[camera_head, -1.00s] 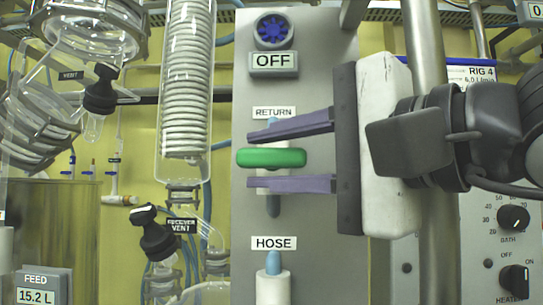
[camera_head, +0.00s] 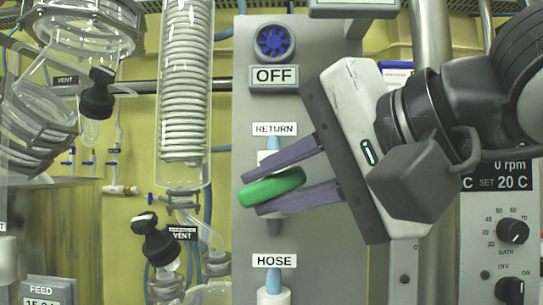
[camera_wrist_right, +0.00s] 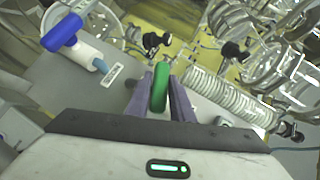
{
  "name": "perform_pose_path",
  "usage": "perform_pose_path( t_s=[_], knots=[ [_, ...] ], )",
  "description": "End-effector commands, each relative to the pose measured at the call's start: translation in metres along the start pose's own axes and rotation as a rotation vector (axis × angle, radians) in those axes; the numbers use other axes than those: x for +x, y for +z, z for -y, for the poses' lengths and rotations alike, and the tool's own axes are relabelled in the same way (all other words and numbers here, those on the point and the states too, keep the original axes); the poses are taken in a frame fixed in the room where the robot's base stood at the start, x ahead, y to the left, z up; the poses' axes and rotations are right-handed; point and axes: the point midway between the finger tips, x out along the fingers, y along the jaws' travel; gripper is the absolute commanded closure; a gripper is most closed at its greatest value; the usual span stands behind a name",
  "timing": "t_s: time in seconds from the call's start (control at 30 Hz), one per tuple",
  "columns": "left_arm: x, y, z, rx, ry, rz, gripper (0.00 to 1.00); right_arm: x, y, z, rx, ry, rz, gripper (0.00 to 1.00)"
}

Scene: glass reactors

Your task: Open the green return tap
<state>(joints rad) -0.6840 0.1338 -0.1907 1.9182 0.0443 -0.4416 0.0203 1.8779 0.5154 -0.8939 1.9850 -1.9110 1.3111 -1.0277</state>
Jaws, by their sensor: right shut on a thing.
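The green return tap handle (camera_head: 271,187) is on the grey panel (camera_head: 243,230), below the RETURN label (camera_head: 274,129). In the head view it is tilted, its left end lower than its right. My right gripper (camera_head: 279,181) is shut on the handle, with one purple finger above it and one below. In the right wrist view the green handle (camera_wrist_right: 160,87) sits between the two fingers (camera_wrist_right: 160,95). The tap body behind is partly hidden by the fingers. My left gripper is not in view.
A blue knob (camera_head: 273,42) and an OFF display (camera_head: 275,76) are above the tap. The HOSE fitting (camera_head: 273,287) is below. Glassware with a coiled condenser (camera_head: 184,90) stands close on the left. A control box with dials (camera_head: 511,230) is on the right.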

Motion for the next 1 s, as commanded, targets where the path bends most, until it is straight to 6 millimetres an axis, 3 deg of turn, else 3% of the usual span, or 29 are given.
perform_pose_path(
  t_s=[0.03,0.4,1.0],
  knots=[
    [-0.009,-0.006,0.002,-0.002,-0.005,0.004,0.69,-0.002,-0.002,0.007,-0.033,0.033,-0.001,1.0],
    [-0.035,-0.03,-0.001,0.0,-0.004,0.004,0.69,-0.002,-0.001,0.005,-0.282,0.281,-0.001,1.0],
    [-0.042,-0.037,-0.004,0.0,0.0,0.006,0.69,0.0,0.0,0.002,-0.656,0.654,-0.004,1.0]
  ],
)
